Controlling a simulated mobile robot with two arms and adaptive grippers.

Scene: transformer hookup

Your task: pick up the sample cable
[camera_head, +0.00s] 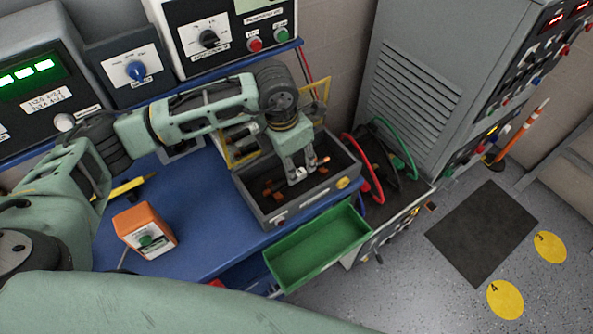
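My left arm comes in from the left, and its gripper (301,175) points down into an open grey box (262,209) on the blue bench. The two fingers look apart, with a small pale spot between the tips. Whether they hold anything is too small to tell. Copper-coloured pieces (268,190) lie in the dark inside of the box, left of the gripper, and a bright orange piece (323,160) shows just right of it. I cannot tell which piece, if any, is the sample cable. My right gripper is out of view.
A green tray (318,246) sits in front of the box. An orange control box (146,231) stands on the blue bench (205,235). Red (377,190) and green (413,160) cables loop at right beside a grey cabinet (425,85). A dark mat (481,233) lies on the floor.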

